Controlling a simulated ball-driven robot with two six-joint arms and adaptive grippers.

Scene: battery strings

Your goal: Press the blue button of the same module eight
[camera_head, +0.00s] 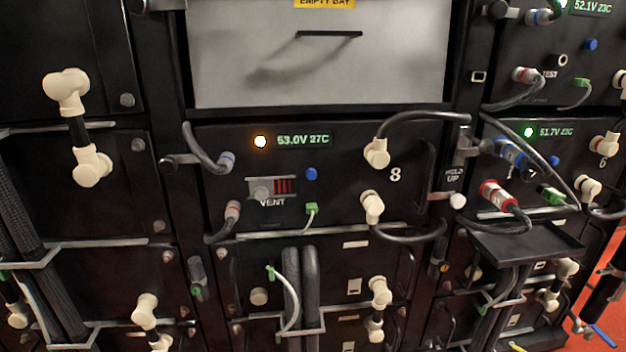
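Module eight (340,160) is the black front panel in the middle, marked with a white "8". Its blue button (311,174) is a small round knob below the display (304,140), which reads "53.0V 27C". An orange lamp (260,142) glows left of the display. A vent slider (270,188) with red stripes sits left of the button, and a green plug (312,209) is below it. Nothing covers the button. Neither of my grippers shows in the view.
Grey cables with cream connectors (376,153) arch at the panel's right side. A blue-ringed plug (226,161) and a red-ringed plug (232,211) stick out on its left. A small black tray (527,243) juts out at lower right. A grey blank panel (320,70) is above.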

